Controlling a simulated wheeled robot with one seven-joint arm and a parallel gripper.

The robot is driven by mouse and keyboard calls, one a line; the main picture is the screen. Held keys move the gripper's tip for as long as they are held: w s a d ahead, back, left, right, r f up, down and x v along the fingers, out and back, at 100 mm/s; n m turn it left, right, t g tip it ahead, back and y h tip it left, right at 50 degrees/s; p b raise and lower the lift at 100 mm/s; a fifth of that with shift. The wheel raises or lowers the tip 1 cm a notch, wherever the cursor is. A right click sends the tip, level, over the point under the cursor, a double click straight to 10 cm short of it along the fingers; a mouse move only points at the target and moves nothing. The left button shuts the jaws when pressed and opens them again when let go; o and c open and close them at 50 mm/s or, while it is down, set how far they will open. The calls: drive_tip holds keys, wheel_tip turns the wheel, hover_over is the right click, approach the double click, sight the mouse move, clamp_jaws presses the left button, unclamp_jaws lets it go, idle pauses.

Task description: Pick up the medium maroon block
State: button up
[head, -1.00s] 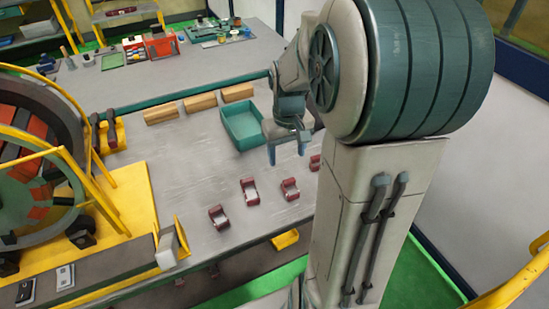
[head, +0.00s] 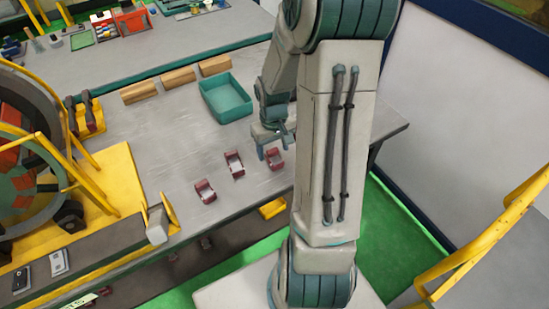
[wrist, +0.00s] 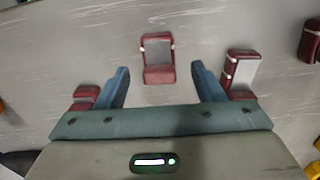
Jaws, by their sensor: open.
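Several maroon blocks with grey faces lie in a loose row on the grey table. In the head view three show: left (head: 205,191), middle (head: 234,164) and right (head: 274,157). I cannot tell which is the medium one. My gripper (head: 275,145) is close to the right block there. In the wrist view my gripper (wrist: 164,80) is open, with one maroon block (wrist: 158,60) in the gap between its blue fingers, apart from both. Another block (wrist: 85,97) is partly hidden at left, one (wrist: 241,72) lies right of the right finger, and one (wrist: 312,40) is cut by the right edge.
A teal bin (head: 228,98) stands behind the blocks, with several wooden pieces (head: 178,78) left of it. A yellow frame with a large stator (head: 25,165) is at the left. The table (head: 160,150) is clear between them.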

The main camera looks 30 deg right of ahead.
sight(274, 158)
drive_tip(key=shift+f, duration=1.45)
clamp_jaws()
drive_tip(key=shift+r, duration=0.15)
